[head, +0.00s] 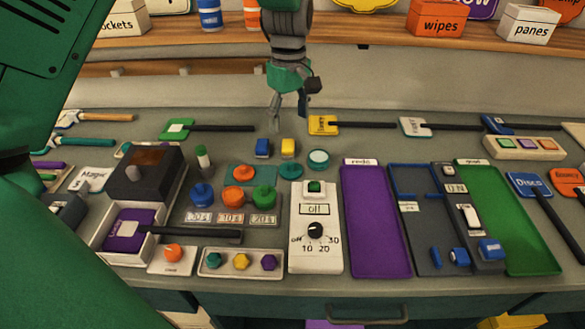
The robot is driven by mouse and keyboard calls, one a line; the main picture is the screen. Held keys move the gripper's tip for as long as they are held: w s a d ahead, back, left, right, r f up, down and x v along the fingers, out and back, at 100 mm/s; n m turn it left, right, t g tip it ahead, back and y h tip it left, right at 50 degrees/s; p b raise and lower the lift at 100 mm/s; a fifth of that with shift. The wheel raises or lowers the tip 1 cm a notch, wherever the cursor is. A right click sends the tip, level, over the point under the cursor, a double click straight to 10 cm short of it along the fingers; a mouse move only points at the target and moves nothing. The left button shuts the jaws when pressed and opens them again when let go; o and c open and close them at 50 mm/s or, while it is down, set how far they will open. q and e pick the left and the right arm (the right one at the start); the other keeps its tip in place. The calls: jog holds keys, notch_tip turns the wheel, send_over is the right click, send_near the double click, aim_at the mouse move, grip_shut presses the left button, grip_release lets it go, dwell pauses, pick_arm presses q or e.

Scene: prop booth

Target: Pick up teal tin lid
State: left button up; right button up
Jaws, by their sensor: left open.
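A flat teal disc that looks like the tin lid (291,171) lies on the grey bench just right of centre. A round teal tin (318,159) with a pale top stands behind it to the right; I cannot tell for sure which part is a lid. My left gripper (288,117) hangs open and empty, pointing down, above the back of the bench behind these things. It touches none of them. My right gripper is out of view.
A white timer box (315,258), coloured knobs (238,198) and a purple tray (375,225) are nearer. Tagged black-handled tools lie along the back.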

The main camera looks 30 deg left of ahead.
pick_arm(q)
jog(key=n, duration=0.9)
send_near(291, 164)
notch_tip(291, 164, down, 5)
jog(key=shift+a+f, duration=0.1)
notch_tip(291, 164, down, 5)
jog(key=shift+s+r+p, duration=0.15)
jog(key=shift+r+p, duration=0.05)
jog(key=shift+p, duration=0.15)
jog(key=shift+s+f, duration=0.15)
jog(key=shift+f, duration=0.15)
jog(key=shift+w+f, duration=0.15)
jog(key=shift+w, duration=0.1)
jog(key=c, duration=0.6)
jog(key=shift+s, duration=0.1)
jog(key=c, duration=0.3)
jog(key=shift+c, duration=0.4)
